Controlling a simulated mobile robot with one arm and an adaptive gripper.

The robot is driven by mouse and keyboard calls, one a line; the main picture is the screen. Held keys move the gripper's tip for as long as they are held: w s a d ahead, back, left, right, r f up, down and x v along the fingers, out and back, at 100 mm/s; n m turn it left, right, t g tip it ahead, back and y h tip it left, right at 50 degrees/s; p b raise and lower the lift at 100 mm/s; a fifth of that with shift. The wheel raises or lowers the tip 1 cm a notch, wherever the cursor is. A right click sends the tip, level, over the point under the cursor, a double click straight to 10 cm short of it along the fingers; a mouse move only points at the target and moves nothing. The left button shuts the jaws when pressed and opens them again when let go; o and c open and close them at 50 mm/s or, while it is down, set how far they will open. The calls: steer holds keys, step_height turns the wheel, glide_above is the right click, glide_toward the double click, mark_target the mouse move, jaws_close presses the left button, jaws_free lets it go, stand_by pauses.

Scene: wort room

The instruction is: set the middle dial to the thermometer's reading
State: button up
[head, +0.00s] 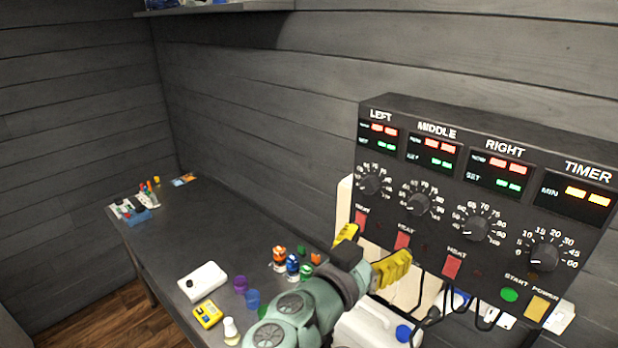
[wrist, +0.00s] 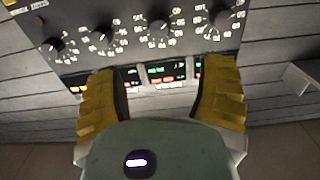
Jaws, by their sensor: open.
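The control panel (head: 385,225) is a dark box with four dials. The middle dial (head: 418,204) is under the MIDDLE label and its red and green readouts; their digits are too blurred to read. It also shows in the upside-down wrist view (wrist: 158,27). My gripper (head: 372,254) is open and empty, its yellow fingers apart, in front of the lower edge of the panel, below the middle dial and apart from it. In the wrist view my gripper (wrist: 162,95) frames the readouts. A yellow device (head: 207,314) lies on the table; I cannot tell whether it is the thermometer.
The left dial (head: 372,184), right dial (head: 473,229) and timer dial (head: 543,257) flank the middle one. Red heat switches (head: 404,240) sit beneath. Cables hang below the panel. The dark table (head: 195,235) holds small bottles, cups and a white box (head: 203,282).

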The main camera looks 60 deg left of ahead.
mark_target(415, 207)
steer(key=x, duration=1.2)
steer(key=shift+w+d+r, duration=0.15)
steer(key=shift+r, duration=0.1)
steer(key=shift+w, duration=0.35)
steer(key=shift+w+a+f+p, duration=0.25)
steer(key=shift+w+p, duration=0.15)
steer(key=shift+w, duration=0.2)
jaws_close()
